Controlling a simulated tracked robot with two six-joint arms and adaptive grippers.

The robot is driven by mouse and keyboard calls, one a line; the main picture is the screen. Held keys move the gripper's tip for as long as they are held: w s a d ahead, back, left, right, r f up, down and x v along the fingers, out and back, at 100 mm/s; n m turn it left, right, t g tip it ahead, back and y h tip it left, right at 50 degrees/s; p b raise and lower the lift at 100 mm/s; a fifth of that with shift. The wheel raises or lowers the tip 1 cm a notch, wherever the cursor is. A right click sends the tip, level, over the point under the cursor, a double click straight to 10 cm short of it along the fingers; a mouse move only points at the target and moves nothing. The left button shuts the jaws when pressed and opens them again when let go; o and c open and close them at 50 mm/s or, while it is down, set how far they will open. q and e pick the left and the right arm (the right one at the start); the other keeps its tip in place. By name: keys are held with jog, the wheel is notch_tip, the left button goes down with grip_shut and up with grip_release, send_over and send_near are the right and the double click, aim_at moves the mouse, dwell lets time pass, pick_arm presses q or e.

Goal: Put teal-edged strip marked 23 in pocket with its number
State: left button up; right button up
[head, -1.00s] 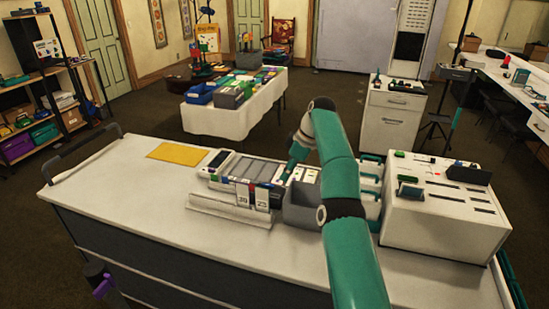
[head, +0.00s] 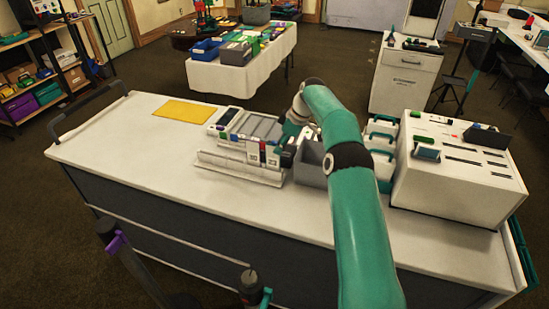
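A white rack (head: 240,172) stands along the front of a device with grey panels (head: 260,127) on the white counter. Small upright cards or strips show at the rack's right end. A white one (head: 253,154) has a dark top, and another (head: 271,161) has red on it. Their numbers are too small to read surely, and I cannot make out a teal edge. My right gripper (head: 289,155) points down at the right end of the rack, close beside these strips. Its fingers are small and dark, so I cannot tell whether they hold anything. My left gripper is not in view.
A grey open bin (head: 311,165) stands just right of the rack, partly behind my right arm. A white slotted box (head: 458,175) fills the counter's right end. A yellow sheet (head: 185,112) lies at the back left. The counter's front left is clear.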

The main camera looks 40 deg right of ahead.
aim_at(274, 156)
jog(key=p+x, duration=0.1)
jog(key=x, duration=0.5)
jog(key=shift+w+a+f, duration=0.1)
jog(key=shift+f, duration=0.25)
grip_shut()
jog(key=shift+r, duration=0.1)
jog(key=shift+r, duration=2.9)
